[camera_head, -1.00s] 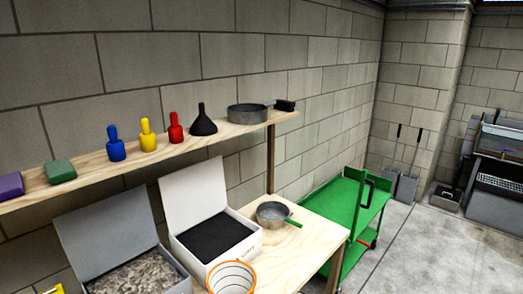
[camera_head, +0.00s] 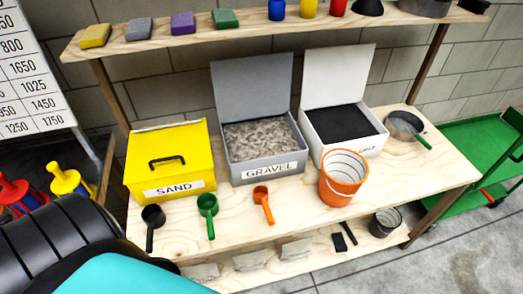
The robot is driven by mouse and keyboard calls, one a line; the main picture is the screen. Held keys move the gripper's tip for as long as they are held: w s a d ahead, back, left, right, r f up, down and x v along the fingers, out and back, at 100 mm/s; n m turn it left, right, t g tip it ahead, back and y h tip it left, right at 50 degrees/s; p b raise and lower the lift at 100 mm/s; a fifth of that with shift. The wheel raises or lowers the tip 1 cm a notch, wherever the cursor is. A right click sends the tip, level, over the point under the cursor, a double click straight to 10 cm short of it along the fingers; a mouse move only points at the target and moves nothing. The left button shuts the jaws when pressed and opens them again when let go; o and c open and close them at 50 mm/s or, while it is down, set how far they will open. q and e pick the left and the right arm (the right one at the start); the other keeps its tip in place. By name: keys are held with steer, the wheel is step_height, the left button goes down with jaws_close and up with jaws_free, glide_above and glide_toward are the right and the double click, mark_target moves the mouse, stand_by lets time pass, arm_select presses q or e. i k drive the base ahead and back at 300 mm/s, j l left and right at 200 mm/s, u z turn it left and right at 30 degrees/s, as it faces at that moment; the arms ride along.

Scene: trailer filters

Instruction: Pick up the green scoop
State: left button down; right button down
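The green scoop (camera_head: 208,206) lies on the wooden workbench (camera_head: 300,207), its round cup toward the back and its handle pointing to the front edge. It sits between a black scoop (camera_head: 152,216) on its left and an orange scoop (camera_head: 261,194) on its right, in front of the yellow SAND box (camera_head: 172,152). Nothing touches it. Neither of my grippers is in view; a dark ribbed and teal part, seemingly of my arm, fills the lower left corner.
A pan with a green handle (camera_head: 404,126) is at the right. A shelf (camera_head: 180,37) with blocks runs above. A green cart (camera_head: 480,150) stands right.

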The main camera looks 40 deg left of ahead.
mark_target(208, 204)
steer(key=u, duration=0.4)
steer(key=i+j+u, duration=0.1)
steer(key=u, duration=0.75)
steer(key=i+u, duration=0.1)
steer(key=u, duration=0.3)
steer(key=z, duration=1.3)
steer(key=u, duration=1.3)
steer(key=j+z, duration=0.15)
steer(key=j, duration=0.5)
